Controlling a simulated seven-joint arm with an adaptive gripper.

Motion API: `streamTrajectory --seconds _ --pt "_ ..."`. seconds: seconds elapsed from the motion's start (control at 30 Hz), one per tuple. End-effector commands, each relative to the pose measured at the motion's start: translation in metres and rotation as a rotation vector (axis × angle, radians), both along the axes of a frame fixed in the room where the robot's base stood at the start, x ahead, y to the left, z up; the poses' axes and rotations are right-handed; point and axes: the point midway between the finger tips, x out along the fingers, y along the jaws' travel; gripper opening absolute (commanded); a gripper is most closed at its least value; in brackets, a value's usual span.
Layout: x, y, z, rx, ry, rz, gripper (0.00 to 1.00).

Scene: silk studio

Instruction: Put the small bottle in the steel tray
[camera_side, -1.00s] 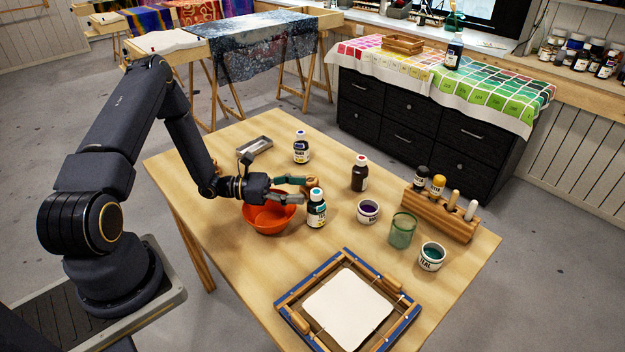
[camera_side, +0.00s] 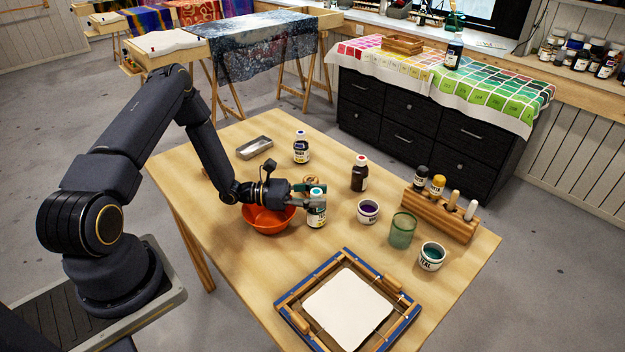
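The steel tray (camera_side: 254,147) is a small, shallow metal dish at the far left of the wooden table. A small bottle with a teal cap and white label (camera_side: 317,218) stands upright right of the orange bowl. My gripper (camera_side: 311,196) is at this bottle's upper part, one finger across its front and the other seeming to lie behind. Whether the fingers press on it is too small to tell. Two other bottles stand apart: one with a dark blue and white label (camera_side: 301,152) near the tray, and a brown one with a red cap (camera_side: 359,177).
The orange bowl (camera_side: 268,222) sits under my gripper. Right of the bottle are a purple-filled jar (camera_side: 368,212), a green glass (camera_side: 402,232), a teal-filled jar (camera_side: 431,259) and a wooden rack (camera_side: 440,216). A framed screen (camera_side: 347,308) lies in front. Table around the tray is mostly clear.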

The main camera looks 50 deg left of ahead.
Motion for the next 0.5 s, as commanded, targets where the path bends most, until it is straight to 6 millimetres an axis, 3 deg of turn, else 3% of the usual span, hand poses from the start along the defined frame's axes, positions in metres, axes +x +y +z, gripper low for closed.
streamTrajectory --seconds 0.03,0.37,0.5 --pt "-0.0001 0.0001 0.0001 0.000 0.000 0.000 0.34" --pt "-0.0001 0.0001 0.0002 0.000 0.000 0.000 0.00" --pt "-0.0001 0.0001 0.0002 0.000 0.000 0.000 0.00"
